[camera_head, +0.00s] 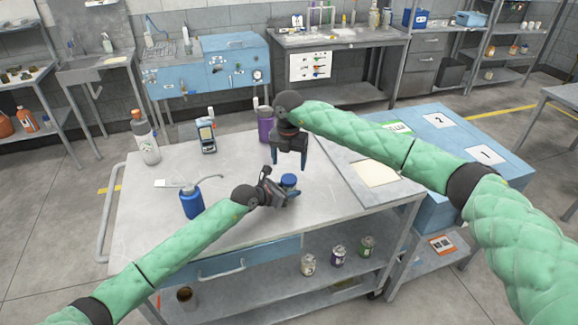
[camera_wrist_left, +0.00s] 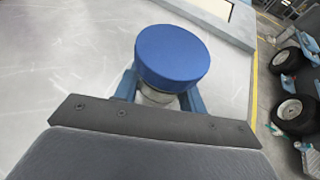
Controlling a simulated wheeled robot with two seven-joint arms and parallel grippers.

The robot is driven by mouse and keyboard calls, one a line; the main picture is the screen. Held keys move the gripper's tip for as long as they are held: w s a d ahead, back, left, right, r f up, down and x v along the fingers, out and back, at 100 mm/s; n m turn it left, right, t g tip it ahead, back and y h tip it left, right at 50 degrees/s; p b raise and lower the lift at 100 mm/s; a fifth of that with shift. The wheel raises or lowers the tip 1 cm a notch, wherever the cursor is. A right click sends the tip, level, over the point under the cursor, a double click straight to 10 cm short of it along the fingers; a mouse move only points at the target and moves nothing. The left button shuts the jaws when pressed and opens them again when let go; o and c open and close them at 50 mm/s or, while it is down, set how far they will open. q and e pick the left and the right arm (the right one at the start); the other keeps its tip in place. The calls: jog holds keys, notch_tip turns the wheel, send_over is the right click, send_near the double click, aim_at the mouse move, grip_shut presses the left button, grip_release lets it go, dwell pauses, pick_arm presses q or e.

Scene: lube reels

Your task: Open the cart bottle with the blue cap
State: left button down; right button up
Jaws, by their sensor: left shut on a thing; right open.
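The bottle with the blue cap (camera_head: 289,181) is upright on the cart top (camera_head: 240,225). In the left wrist view its blue cap (camera_wrist_left: 172,57) fills the upper middle, with a pale neck below it. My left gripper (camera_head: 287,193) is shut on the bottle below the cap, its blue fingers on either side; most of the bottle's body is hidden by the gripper. My right gripper (camera_head: 290,158) is open and empty, pointing down just above and behind the blue cap, apart from it.
A blue bottle with a spout (camera_head: 192,203), a white bottle with an orange cap (camera_head: 145,138), a handheld device (camera_head: 207,136) and a purple container (camera_head: 265,124) stand on the cart. A framed pale panel (camera_head: 376,173) lies right. Small cans stand on the lower shelf (camera_head: 335,280).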

aim_at(289, 178)
jog(key=shift+r+m, duration=0.65)
jog(key=shift+m, duration=0.05)
jog(key=shift+f, duration=3.9)
jog(key=c, duration=1)
jog(key=shift+n, duration=1.7)
jog(key=o, duration=1.1)
jog(key=shift+c, duration=0.2)
jog(key=shift+r, duration=0.1)
